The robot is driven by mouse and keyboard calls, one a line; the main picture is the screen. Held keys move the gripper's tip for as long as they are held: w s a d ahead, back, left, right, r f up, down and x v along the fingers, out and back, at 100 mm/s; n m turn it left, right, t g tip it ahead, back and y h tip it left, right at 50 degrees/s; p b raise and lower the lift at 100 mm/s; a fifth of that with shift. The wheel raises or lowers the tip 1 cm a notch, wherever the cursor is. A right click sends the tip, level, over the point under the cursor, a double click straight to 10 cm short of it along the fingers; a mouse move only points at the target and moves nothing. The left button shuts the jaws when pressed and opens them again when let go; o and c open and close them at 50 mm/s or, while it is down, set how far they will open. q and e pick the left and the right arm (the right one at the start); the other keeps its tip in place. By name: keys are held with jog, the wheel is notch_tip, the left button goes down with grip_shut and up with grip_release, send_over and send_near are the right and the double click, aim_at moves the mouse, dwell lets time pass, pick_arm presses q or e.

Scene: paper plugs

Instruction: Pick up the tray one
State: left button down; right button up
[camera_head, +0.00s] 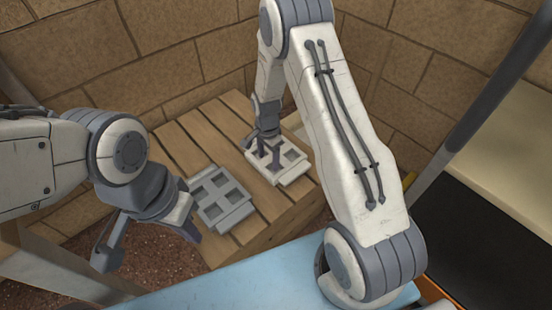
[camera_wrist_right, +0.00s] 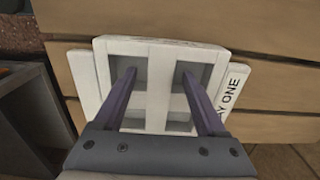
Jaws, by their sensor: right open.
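A white tray (camera_head: 293,179) with square compartments lies on a slatted wooden crate, beneath my right gripper. In the right wrist view the white tray (camera_wrist_right: 158,97) carries a side label (camera_wrist_right: 229,92) of which "AY ONE" is readable. My right gripper (camera_head: 267,158) is open, one finger over each side of the tray's centre bar; whether they touch it I cannot tell. A second, grey tray (camera_head: 222,203) lies to the left on the same crate. My left gripper (camera_head: 150,240) is open and empty, left of the grey tray, with its fingers spread.
The wooden crate (camera_head: 190,143) stands before a stone block wall (camera_head: 180,60). Bare slats lie behind and between the trays. A light blue surface (camera_head: 250,285) runs along the front. A dark area and a grey post (camera_head: 490,100) are at the right.

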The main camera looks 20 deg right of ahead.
grip_shut()
jog(key=shift+r, duration=0.15)
